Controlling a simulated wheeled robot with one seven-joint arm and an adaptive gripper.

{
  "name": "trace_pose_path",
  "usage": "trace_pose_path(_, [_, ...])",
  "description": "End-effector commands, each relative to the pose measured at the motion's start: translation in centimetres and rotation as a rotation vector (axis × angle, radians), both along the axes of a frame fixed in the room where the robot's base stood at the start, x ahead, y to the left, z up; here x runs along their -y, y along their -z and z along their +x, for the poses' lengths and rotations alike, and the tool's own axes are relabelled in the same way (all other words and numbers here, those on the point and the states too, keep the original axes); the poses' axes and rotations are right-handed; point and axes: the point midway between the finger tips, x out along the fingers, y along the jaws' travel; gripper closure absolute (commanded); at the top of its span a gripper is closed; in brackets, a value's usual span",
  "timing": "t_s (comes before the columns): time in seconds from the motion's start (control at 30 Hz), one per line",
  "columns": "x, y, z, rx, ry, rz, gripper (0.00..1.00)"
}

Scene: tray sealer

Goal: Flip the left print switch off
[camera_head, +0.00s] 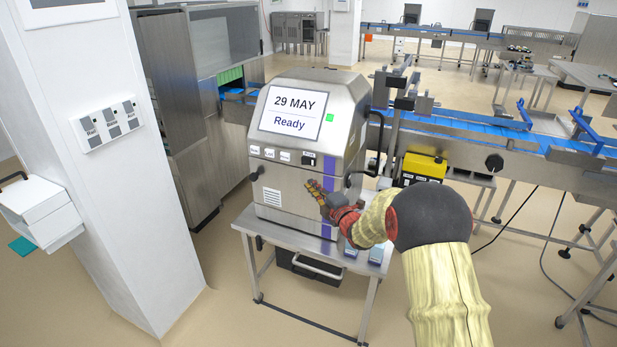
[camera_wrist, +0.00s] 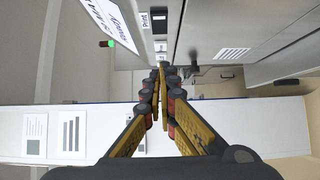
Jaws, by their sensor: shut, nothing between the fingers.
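A steel printer (camera_head: 285,190) stands on a small table, its screen (camera_head: 290,112) reading "29 MAY" and "Ready". A row of small controls runs below the screen, with a dark switch (camera_head: 308,159) at its right end. In the wrist view a "Print" label (camera_wrist: 145,22) lies beside a dark switch (camera_wrist: 160,20). I cannot tell which way the switch is set. My gripper (camera_head: 311,187) is shut and empty, in front of the printer's front and below the dark switch in the head view. Its fingertips also show in the wrist view (camera_wrist: 161,68), near the row of controls.
A white pillar (camera_head: 115,190) at the left carries a panel of several labelled switches (camera_head: 109,120). A small green light (camera_head: 330,118) glows beside the screen. A blue conveyor (camera_head: 460,128) and a yellow box (camera_head: 424,166) stand right of the printer. Floor is open between pillar and table.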

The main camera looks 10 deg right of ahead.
Motion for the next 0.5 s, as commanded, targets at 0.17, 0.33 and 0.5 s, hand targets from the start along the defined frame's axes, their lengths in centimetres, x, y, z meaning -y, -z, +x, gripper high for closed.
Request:
trace_pose_path(0.17, [-1.0,0.2,2.7,0.0,-0.002,0.0,1.0])
trace_pose_path(0.33, [-2.0,0.2,6.0,0.001,-0.002,0.0,1.0])
trace_pose_path(0.5, [-2.9,0.2,9.1,0.001,-0.002,0.0,1.0])
